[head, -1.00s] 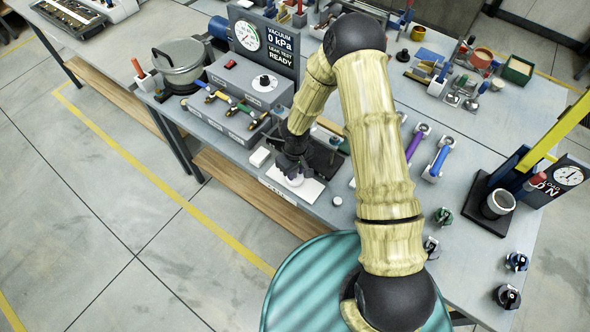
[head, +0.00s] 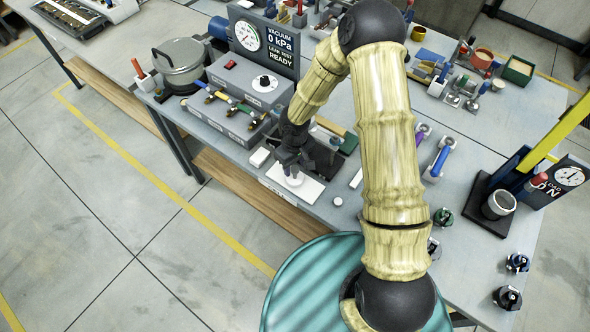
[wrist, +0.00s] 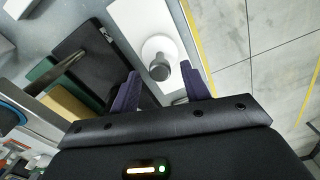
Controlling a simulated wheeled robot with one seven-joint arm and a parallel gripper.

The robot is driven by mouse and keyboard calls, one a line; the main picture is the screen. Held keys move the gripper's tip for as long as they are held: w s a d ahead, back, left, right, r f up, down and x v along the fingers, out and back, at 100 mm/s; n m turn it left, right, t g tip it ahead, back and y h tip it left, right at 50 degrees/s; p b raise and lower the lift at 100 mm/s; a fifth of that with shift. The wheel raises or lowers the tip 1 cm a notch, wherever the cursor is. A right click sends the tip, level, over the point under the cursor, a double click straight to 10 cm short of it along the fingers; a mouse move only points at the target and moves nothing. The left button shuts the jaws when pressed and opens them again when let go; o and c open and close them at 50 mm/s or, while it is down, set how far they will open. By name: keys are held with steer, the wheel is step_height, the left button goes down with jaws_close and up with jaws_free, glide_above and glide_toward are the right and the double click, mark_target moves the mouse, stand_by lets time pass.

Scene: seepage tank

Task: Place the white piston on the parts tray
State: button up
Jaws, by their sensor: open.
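The white piston (wrist: 154,47), a round white disc with a grey stem, sits on a flat white plate (wrist: 128,14), which looks like the parts tray. In the head view the piston (head: 294,180) is partly hidden by my gripper, and the plate (head: 312,190) lies near the bench's front edge. My gripper (head: 290,170) is just above the piston. In the wrist view its purple fingers (wrist: 160,88) are apart, one on each side of the stem's end, with gaps between.
A dark tray (head: 323,157) lies right behind the plate. A grey valve box (head: 225,118) stands to the left, and a small white disc (head: 337,201) lies to the right. The bench's front edge is close.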

mark_target(295, 168)
step_height(295, 168, up, 8)
stand_by(0.9)
steer(key=s+d+r+m+t, duration=0.2)
steer(key=s+d+r+m, duration=0.5)
steer(key=s+d+r, duration=0.5)
step_height(295, 168, up, 3)
steer(key=shift+s+d+f+t, duration=0.1)
steer(key=shift+s+d+t, duration=0.15)
steer(key=shift+d, duration=0.5)
steer(key=shift+b, duration=0.35)
steer(key=shift+f, duration=0.15)
